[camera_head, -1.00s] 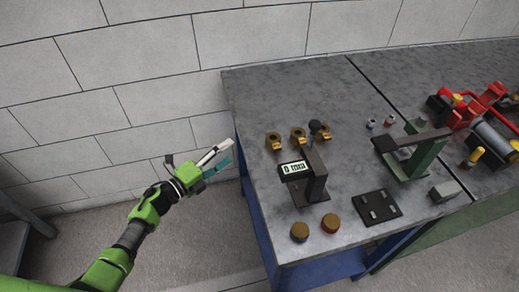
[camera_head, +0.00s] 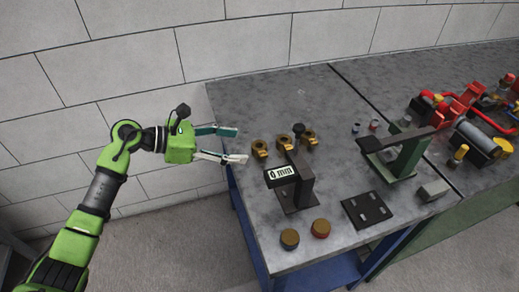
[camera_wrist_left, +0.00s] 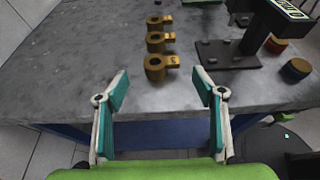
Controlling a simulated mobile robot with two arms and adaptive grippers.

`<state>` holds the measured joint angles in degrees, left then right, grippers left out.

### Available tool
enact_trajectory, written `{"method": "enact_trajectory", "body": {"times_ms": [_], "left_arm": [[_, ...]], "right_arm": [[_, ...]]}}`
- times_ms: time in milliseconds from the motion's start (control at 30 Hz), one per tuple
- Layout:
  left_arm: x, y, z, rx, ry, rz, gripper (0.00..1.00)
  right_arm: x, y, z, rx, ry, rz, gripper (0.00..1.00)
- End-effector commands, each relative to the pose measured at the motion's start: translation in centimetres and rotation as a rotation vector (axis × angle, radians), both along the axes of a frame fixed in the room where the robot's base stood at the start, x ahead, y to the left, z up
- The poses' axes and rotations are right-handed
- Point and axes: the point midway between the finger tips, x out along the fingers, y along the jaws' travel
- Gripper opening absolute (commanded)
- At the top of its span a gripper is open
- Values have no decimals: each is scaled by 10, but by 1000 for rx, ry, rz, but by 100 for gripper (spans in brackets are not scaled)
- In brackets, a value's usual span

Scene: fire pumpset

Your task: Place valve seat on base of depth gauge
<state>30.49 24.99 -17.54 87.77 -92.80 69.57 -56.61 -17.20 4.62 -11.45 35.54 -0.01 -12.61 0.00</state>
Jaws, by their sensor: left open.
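Three brass ring-shaped parts with side tabs, which look like the valve seats, stand in a row on the grey table; the nearest valve seat (camera_head: 260,147) also shows in the left wrist view (camera_wrist_left: 154,67). The depth gauge (camera_head: 282,174) has a dark post, a "0 mm" display and a dark flat base (camera_head: 299,201). That base, with small pegs and no valve seat visible on it, shows in the left wrist view (camera_wrist_left: 228,55). My left gripper (camera_head: 236,145) is open and empty at the table's left edge, just short of the nearest valve seat. My right gripper is not in view.
Two brown-topped round pieces (camera_head: 320,228) lie near the table's front edge. A dark plate with pegs (camera_head: 366,210), a green stand (camera_head: 405,155) and a grey block (camera_head: 433,190) are to the right. Red pipework (camera_head: 465,105) stands farther right. The table's back left is clear.

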Motion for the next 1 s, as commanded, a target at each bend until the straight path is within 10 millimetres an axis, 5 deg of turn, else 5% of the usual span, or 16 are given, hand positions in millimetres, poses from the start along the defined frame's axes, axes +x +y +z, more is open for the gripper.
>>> {"method": "enact_trajectory", "body": {"times_ms": [633, 933, 1000], "left_arm": [[19, -69, -32, -5, 2, 2, 63], [21, -74, -34, -3, 1, 3, 63], [21, -74, -34, -3, 1, 3, 50]], "right_arm": [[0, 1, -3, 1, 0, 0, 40], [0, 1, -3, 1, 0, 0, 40], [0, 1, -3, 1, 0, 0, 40]]}}
